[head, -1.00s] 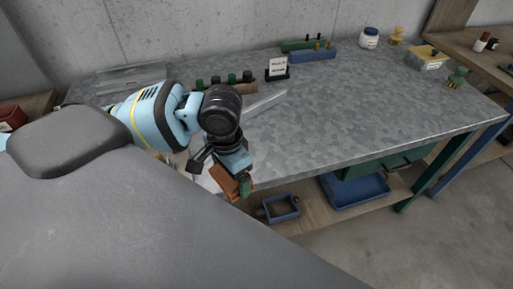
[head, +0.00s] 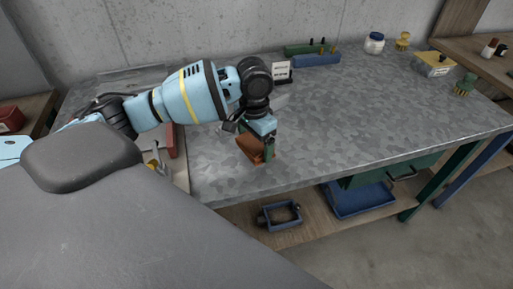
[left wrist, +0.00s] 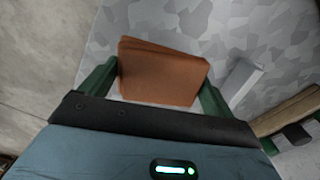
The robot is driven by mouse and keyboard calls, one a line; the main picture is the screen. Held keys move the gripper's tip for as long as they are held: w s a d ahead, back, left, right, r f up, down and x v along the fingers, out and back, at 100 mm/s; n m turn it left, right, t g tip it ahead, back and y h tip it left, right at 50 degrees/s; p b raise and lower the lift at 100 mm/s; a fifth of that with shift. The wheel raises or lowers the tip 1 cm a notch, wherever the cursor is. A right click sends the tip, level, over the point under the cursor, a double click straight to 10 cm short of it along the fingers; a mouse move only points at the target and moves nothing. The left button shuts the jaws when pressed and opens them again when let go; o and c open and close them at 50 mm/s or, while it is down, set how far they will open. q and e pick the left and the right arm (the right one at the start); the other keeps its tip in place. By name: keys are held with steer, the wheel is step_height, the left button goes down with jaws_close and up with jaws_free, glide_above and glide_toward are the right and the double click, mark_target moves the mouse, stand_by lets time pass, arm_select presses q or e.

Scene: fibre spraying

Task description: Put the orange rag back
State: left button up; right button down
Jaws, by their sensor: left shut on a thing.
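The orange rag (head: 250,148) looks like a folded, brownish-orange block. My left gripper (head: 262,152) is shut on it, over the front part of the grey metal worktop (head: 340,130). In the left wrist view the rag (left wrist: 160,74) sits between the two green fingers (left wrist: 156,84), with the mottled worktop behind it. I cannot tell whether the rag touches the worktop. My right gripper is not in view.
A small sign (head: 282,71) stands at the back, near green and blue holders (head: 316,60). The worktop's middle and right are clear. A blue tray (head: 358,198) is on the shelf below.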

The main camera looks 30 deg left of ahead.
mark_target(256, 148)
arm_select(q)
steer(key=shift+w, duration=0.25)
steer(key=shift+w+f, duration=0.15)
steer(key=shift+f, duration=0.15)
step_height(256, 148, down, 3)
steer(key=o, duration=0.7)
steer(key=shift+f, duration=0.1)
